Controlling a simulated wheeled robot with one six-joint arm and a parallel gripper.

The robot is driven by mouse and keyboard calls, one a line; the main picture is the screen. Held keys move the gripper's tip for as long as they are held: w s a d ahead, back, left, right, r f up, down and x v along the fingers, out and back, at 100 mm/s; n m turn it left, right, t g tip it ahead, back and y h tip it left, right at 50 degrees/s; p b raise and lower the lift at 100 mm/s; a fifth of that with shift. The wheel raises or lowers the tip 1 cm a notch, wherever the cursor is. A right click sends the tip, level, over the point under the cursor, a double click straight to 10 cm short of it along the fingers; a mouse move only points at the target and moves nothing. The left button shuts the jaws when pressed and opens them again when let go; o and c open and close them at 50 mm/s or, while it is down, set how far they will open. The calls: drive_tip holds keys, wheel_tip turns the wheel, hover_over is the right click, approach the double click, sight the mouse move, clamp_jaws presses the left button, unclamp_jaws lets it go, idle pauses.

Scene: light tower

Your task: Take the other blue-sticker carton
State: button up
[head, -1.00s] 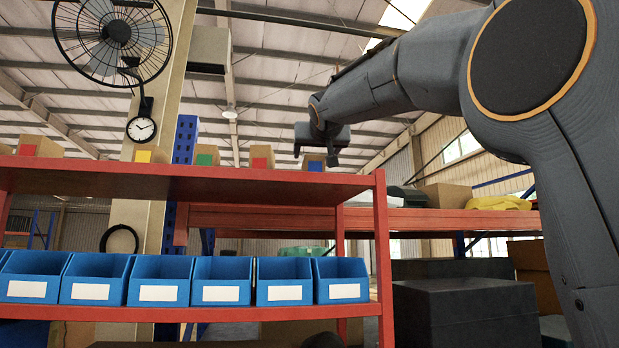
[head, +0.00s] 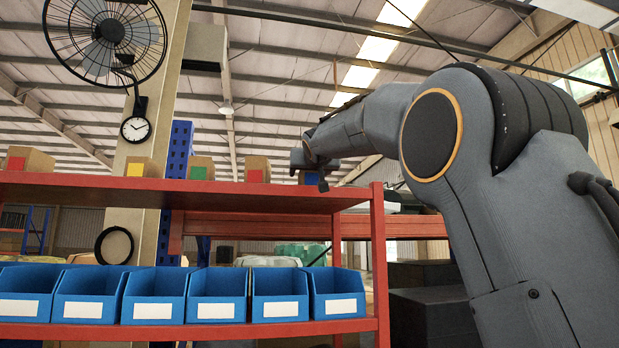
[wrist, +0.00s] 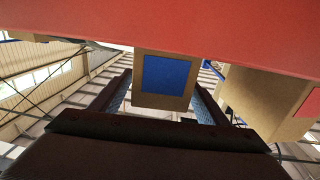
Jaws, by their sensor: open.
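The carton with the blue sticker (head: 312,178) stands at the right end of the red top shelf in the head view, partly covered by my gripper (head: 320,178). In the wrist view, the blue-sticker carton (wrist: 166,79) shows its sticker face toward me, against the red shelf at the top of the picture. My gripper (wrist: 162,98) is open, with one dark finger on each side of the carton in the picture. I cannot tell whether the fingers touch it or how deep it lies between them.
Beside it stands a red-sticker carton (head: 257,169), also close to the right finger in the wrist view (wrist: 268,102). Green-sticker (head: 200,168) and yellow-sticker (head: 142,167) cartons stand further left. Blue bins (head: 216,295) line the lower shelf. A shelf post (head: 379,260) stands at the right.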

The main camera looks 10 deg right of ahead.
drive_tip(key=c, duration=1.2)
drive_tip(key=shift+r, duration=0.1)
